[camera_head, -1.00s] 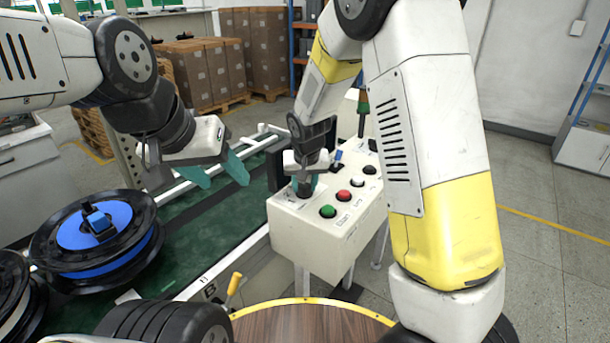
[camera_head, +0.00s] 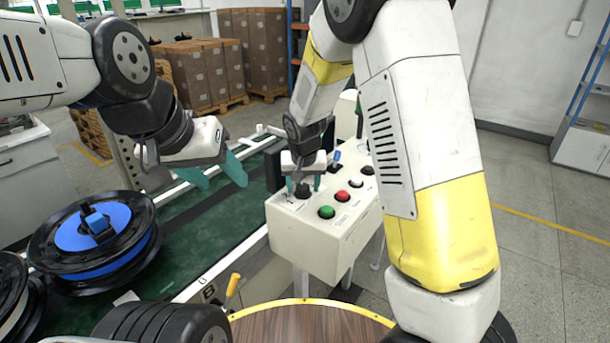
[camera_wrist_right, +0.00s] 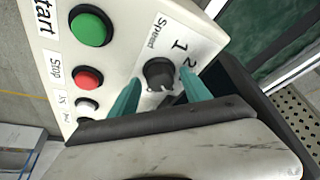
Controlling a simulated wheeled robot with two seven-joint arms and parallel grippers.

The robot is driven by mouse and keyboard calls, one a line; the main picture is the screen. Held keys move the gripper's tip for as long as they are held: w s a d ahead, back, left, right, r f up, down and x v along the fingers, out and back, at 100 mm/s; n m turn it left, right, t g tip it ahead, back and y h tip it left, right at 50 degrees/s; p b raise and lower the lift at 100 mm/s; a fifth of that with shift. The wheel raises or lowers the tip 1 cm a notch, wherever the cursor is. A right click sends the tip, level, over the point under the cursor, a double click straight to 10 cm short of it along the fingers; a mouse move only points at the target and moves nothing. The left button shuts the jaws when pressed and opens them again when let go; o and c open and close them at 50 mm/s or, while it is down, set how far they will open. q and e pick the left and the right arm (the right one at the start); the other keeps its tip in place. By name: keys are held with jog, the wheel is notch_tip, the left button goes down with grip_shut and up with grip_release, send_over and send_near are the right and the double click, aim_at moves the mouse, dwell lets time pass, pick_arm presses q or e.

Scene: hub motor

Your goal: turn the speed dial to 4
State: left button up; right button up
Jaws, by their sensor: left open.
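The black speed dial (camera_head: 302,191) sits on the near left part of the white control box's (camera_head: 318,245) top. In the right wrist view the dial (camera_wrist_right: 158,74) shows beside the label "Speed" and the numbers 1 and 2; other numbers are hidden, and I cannot read its setting surely. My right gripper (camera_head: 304,185) is over the dial, its teal fingers open on either side of it. In the wrist view the right gripper's fingers (camera_wrist_right: 160,85) flank the dial with small gaps. My left gripper (camera_head: 217,175) is open and empty above the green conveyor, left of the box.
Green (camera_head: 327,212) and red (camera_head: 342,196) buttons, a white button and a black one share the box top with a blue-tipped switch (camera_head: 336,160). A round wooden table (camera_head: 310,325) is in front.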

jog(key=shift+d+n+y, duration=0.2)
jog(key=shift+n+y, duration=0.3)
jog(key=shift+n, duration=0.6)
jog(key=n+y, duration=0.1)
jog(key=n, duration=0.4)
jog(key=shift+w+d+g+y, duration=0.1)
jog(key=shift+g+y, duration=0.3)
jog(key=n+g+y, duration=0.1)
jog(key=n, duration=0.3)
jog(key=shift+w+d, duration=0.1)
jog(key=n+g, duration=0.1)
jog(key=n, duration=0.3)
jog(key=shift+w+g+y, duration=0.15)
jog(key=shift+g+y, duration=0.15)
jog(key=shift+g, duration=0.1)
jog(key=w+v, duration=0.1)
jog(key=v, duration=0.7)
jog(key=s+d+r+m+t+h, duration=0.1)
jog(key=s+d+r+m, duration=0.2)
jog(key=s, duration=0.4)
jog(key=s+d+r+m+t+h, duration=0.1)
jog(key=s+d+r+m, duration=0.2)
jog(key=s+r+m, duration=0.2)
jog(key=s+d+r+m+t+h, duration=0.1)
jog(key=s+d+r+m+t, duration=0.1)
jog(key=s, duration=0.8)
jog(key=shift+s+d+r+m, duration=0.2)
jog(key=shift+d+r+m, duration=0.7)
jog(key=shift+r, duration=0.5)
